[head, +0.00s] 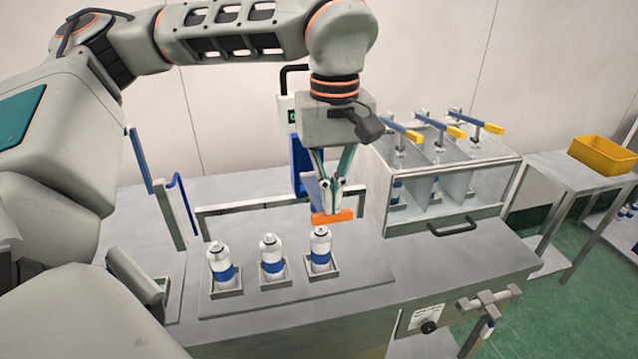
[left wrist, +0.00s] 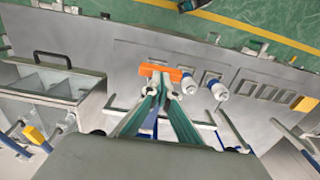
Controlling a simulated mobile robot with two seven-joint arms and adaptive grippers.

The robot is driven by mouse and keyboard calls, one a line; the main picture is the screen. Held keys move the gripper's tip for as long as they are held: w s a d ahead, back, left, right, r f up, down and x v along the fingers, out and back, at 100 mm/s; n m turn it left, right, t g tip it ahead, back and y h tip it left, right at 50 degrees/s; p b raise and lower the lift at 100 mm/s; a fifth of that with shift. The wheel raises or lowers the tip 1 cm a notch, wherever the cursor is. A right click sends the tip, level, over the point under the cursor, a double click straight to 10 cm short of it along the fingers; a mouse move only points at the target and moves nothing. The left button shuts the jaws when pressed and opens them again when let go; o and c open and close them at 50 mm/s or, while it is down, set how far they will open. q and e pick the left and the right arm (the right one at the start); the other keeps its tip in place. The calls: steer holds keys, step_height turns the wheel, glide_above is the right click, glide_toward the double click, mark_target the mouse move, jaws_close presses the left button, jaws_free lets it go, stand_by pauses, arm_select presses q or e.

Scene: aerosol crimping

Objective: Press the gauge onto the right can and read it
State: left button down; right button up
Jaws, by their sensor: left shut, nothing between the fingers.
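Three white cans with blue bands stand upright in square holders: the left can (head: 222,268), the middle can (head: 272,262) and the right can (head: 320,254). My left gripper (head: 331,203) is shut and points down above the right can. An orange bar (head: 333,217) lies across its fingertips, just over that can's top; it also shows in the left wrist view (left wrist: 166,73). I cannot tell whether the bar touches the can. A white box with a small green display (head: 289,114), which looks like the gauge's readout, stands behind, partly hidden by my arm; its reading is illegible.
A clear-sided case (head: 455,210) with several blue levers with yellow handles stands right of the cans. A yellow bin (head: 603,155) rests on a side table (head: 560,170). A metal frame (head: 235,208) stands behind the cans.

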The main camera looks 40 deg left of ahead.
mark_target(333, 216)
arm_select(q)
steer(key=shift+s+d+f+b, duration=0.15)
steer(key=shift+f+b, duration=0.3)
steer(key=shift+f, duration=0.45)
steer(key=shift+s+d+f+b, duration=0.15)
steer(key=shift+f+b, duration=0.35)
steer(key=shift+f, duration=0.45)
steer(key=shift+s+d+f+b, duration=0.15)
steer(key=shift+f+b, duration=0.3)
steer(key=shift+f, duration=0.45)
arm_select(e)
steer(key=f, duration=0.3)
steer(key=shift+s+f, duration=0.3)
